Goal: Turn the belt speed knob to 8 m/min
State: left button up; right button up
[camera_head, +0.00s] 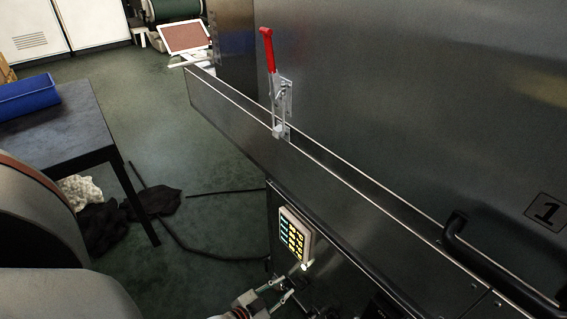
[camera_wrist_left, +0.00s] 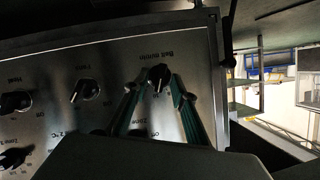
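The belt speed knob (camera_wrist_left: 158,76) is a black knob on a metal panel (camera_wrist_left: 60,62), under an upside-down label that seems to read "Belt m/min", in the left wrist view. My left gripper (camera_wrist_left: 160,88) is open, with its two greenish fingers spread and their tips to either side of the knob in the picture. I cannot tell whether they touch it. In the head view my left gripper (camera_head: 286,289) shows at the bottom, beside the machine's side. The knob cannot be made out there, and the dial marks are too small to read. My right gripper is not in view.
Other black knobs (camera_wrist_left: 86,90) sit on the same panel. A lit keypad (camera_head: 295,234) is on the machine's side. A red-handled clamp (camera_head: 268,50) and a black bar handle (camera_head: 480,255) are above. A dark table (camera_head: 70,125) with a blue tray (camera_head: 28,96) stands left.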

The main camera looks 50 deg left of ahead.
pick_arm(q)
jog(key=shift+w, duration=0.1)
grip_shut()
